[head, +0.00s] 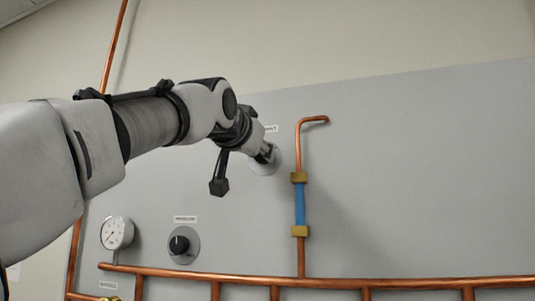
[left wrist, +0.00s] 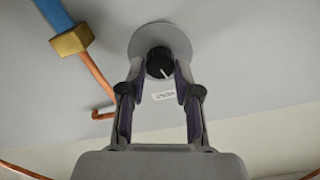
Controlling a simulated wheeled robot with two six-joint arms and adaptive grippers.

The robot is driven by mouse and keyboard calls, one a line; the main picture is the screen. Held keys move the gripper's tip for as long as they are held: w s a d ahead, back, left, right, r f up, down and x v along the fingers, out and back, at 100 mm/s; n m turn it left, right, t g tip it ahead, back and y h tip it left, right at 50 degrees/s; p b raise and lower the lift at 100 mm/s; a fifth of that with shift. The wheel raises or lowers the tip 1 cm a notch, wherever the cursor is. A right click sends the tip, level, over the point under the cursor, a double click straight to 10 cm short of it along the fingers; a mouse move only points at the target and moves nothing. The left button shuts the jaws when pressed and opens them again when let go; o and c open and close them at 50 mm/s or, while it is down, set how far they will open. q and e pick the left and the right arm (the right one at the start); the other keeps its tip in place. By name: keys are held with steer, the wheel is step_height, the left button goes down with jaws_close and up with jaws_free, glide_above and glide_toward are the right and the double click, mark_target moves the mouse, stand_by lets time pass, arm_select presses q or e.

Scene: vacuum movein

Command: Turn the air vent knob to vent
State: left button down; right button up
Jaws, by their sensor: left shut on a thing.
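A black round knob (left wrist: 159,62) with a white pointer line sits on a round light plate (left wrist: 160,36) on the grey panel. In the left wrist view, the line points down and slightly right. My left gripper (left wrist: 160,72) is shut on this knob, one finger on each side. In the head view, my left gripper (head: 265,154) reaches the same round plate (head: 267,165) and hides the knob. A small label (left wrist: 163,96) beside the knob is too small to read. My right gripper is not in view.
A second black knob (head: 179,244) and a pressure gauge (head: 116,233) are lower left on the panel (head: 430,180). A copper pipe with a blue section (head: 299,205) rises right of my gripper. Horizontal copper pipes (head: 330,284) run along the bottom. The panel's right side is clear.

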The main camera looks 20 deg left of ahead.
arm_select(q)
steer(key=shift+s+r+m, duration=0.1)
steer(key=shift+r+m, duration=0.05)
steer(key=shift+m, duration=5.85)
steer(key=shift+r, duration=0.1)
